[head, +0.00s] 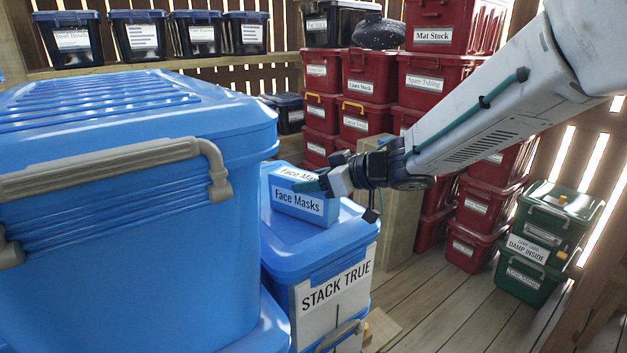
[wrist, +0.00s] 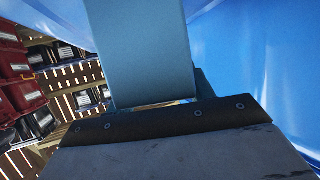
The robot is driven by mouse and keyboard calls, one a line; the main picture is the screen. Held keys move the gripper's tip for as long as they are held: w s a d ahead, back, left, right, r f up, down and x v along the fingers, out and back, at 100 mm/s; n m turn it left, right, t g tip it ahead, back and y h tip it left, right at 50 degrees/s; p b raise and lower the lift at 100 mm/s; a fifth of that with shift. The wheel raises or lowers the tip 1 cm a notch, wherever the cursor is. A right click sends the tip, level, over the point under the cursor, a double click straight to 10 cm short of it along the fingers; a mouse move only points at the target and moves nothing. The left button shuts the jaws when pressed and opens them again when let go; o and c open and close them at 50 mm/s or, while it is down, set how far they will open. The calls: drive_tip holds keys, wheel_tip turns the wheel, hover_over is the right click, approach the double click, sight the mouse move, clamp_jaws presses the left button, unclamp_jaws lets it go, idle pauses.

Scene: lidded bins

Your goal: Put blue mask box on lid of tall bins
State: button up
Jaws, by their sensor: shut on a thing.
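The blue mask box (head: 298,207), labelled "Face Masks", is at the lid of a blue bin (head: 318,262) marked "STACK TRUE". It looks upright; I cannot tell whether its underside touches the lid. My gripper (head: 311,184) reaches in from the right and is shut on the box. In the wrist view the box (wrist: 140,45) fills the upper middle between the fingers, and the fingertips are mostly hidden. A larger blue bin (head: 120,240) with a grey handle stands close on the left, its lid higher than the box.
Red bins (head: 435,80) are stacked at the back. Green bins (head: 535,240) stand at the right. Black bins (head: 140,38) line a shelf at the back left. A wooden post (head: 400,218) stands behind the labelled bin. Plank floor (head: 440,300) is open at the lower right.

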drive_tip(key=shift+f, duration=0.15)
drive_tip(key=o, duration=1.2)
drive_tip(key=shift+s+d+r, duration=0.15)
drive_tip(key=shift+d+r, duration=0.1)
drive_tip(key=shift+r, duration=0.05)
drive_tip(key=v, duration=1.1)
drive_tip(key=shift+s+d, duration=0.15)
